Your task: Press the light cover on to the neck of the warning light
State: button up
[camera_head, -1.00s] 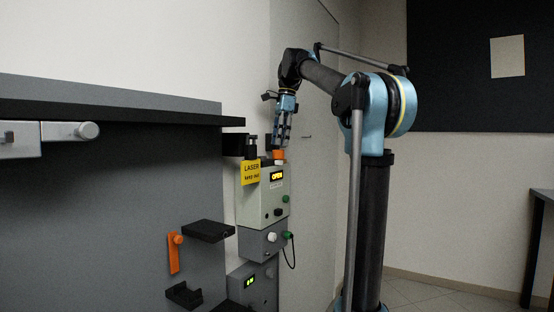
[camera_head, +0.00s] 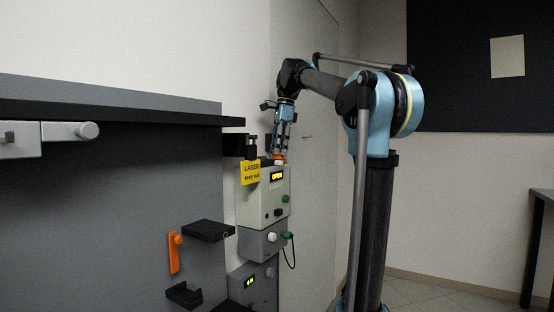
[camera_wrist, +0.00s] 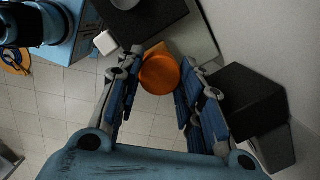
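The orange light cover (camera_head: 279,157) sits on top of the grey-beige box (camera_head: 246,205), above a small pale part (camera_head: 280,162) that looks like the warning light. In the wrist view the cover (camera_wrist: 160,74) is a round orange disc seen from above. My gripper (camera_head: 281,152) points down over it. In the wrist view its fingers (camera_wrist: 160,66) stand on either side of the disc, with narrow gaps, and look open. How the cover sits on the neck is hidden.
A yellow laser sign (camera_head: 250,172) hangs on the box's left side, and a black bracket (camera_head: 239,144) stands close left of the gripper. A black shelf (camera_head: 208,230) and an orange handle (camera_head: 174,253) lie lower left. The wall is close behind.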

jog(key=shift+r, duration=3.15)
